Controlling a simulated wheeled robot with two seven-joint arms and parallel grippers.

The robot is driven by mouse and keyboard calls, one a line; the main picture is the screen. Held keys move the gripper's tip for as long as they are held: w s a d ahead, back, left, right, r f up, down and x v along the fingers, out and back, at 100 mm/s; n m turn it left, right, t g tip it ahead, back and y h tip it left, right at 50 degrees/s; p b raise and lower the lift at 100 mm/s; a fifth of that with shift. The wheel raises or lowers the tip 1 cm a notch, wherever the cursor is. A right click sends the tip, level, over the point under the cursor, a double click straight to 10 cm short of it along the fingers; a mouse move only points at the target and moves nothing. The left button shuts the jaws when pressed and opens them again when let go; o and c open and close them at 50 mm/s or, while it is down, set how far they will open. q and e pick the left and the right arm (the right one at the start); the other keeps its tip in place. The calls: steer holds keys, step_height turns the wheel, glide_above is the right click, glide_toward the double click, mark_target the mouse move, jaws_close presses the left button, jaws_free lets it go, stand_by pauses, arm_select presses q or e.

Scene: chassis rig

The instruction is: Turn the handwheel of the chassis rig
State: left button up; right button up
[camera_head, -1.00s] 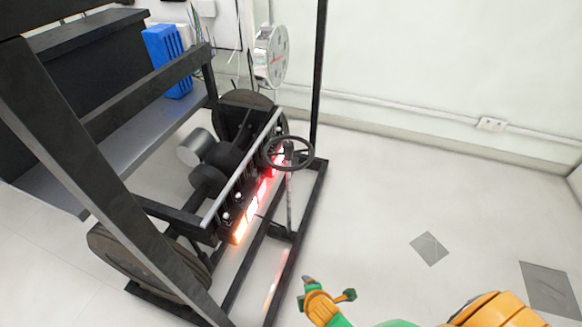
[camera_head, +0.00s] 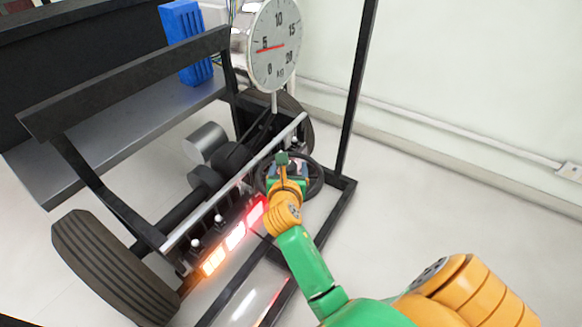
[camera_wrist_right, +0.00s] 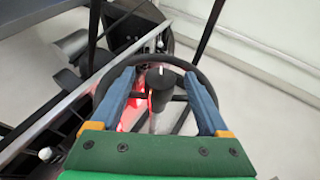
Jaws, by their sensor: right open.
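The black handwheel (camera_head: 319,178) stands at the near right corner of the chassis rig. My right gripper (camera_head: 283,167) is over it in the head view and hides part of the wheel. In the right wrist view the handwheel's rim (camera_wrist_right: 152,59) curves around beyond the two blue fingers of the right gripper (camera_wrist_right: 161,77). The fingers are spread apart, one on each side of the dark central hub (camera_wrist_right: 160,92). They appear within the rim's outline; I cannot tell whether they touch the wheel. My left gripper is not in view.
A black upright post (camera_head: 355,90) rises behind the wheel. Lit red and orange lamps (camera_head: 235,236) line the rig's near side. A round dial gauge (camera_head: 275,45) stands behind, and a tyre (camera_head: 110,265) is at left. The floor at right is clear.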

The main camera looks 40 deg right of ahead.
steer(key=shift+w+d+f, duration=0.3)
steer(key=shift+w+f, duration=0.1)
steer(key=shift+w, duration=0.1)
steer(key=shift+w+d+f, duration=0.15)
steer(key=shift+w+d, duration=0.05)
steer(key=shift+d, duration=0.1)
steer(key=shift+c, duration=1.1)
steer(key=shift+a, duration=0.1)
jaws_close()
